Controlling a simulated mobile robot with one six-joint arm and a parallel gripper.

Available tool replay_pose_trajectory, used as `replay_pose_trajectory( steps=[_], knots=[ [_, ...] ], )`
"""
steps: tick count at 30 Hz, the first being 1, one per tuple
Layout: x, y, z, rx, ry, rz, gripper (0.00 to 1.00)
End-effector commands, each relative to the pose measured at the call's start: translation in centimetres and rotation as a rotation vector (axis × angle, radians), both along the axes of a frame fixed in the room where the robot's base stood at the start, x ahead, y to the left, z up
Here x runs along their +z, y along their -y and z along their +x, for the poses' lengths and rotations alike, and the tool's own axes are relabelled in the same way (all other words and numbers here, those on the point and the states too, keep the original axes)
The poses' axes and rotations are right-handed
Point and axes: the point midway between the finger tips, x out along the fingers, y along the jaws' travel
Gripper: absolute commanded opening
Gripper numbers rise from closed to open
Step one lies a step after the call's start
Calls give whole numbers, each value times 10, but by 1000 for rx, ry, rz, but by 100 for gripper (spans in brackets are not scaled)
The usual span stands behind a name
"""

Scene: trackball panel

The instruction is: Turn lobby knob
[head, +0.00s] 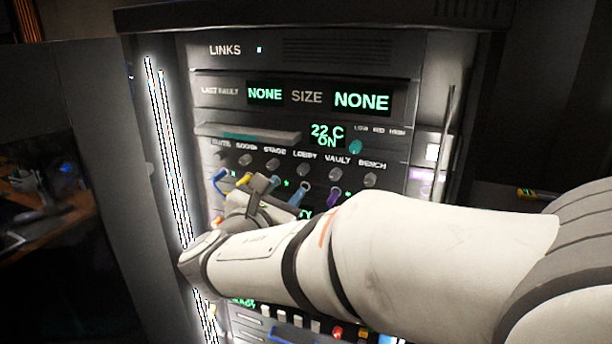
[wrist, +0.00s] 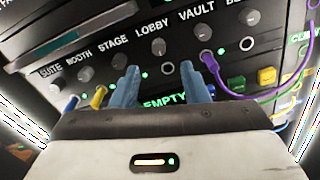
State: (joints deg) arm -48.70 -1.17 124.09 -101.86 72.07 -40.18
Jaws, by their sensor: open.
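The lobby knob (wrist: 158,47) is a small round grey knob under the LOBBY label in the wrist view. In the head view the lobby knob (head: 303,170) sits mid-row on the dark panel. My gripper (wrist: 158,72) is open and empty, with its two blue fingers spread below the lobby knob, one to each side of it in the picture. The fingers look apart from the knob; the exact gap cannot be told. An empty round socket shows between the fingers. In the head view my arm hides much of the panel below the knobs.
The stage knob (wrist: 119,61) and vault knob (wrist: 203,30) flank the lobby knob closely. A purple plug (wrist: 207,60) with a cable sits below the vault knob. Yellow (wrist: 98,97) and blue plugs are at left. A shelf-like ledge (head: 247,135) juts out above the row.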

Motion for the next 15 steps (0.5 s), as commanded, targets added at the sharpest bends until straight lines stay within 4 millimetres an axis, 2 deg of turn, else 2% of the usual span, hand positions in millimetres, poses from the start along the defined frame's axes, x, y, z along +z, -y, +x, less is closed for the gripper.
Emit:
replay_pose_trajectory(
  steps=[9,15],
  knots=[
    [1,16,44,-1,2,-7,41],
    [1,24,66,0,2,-4,41]
  ],
)
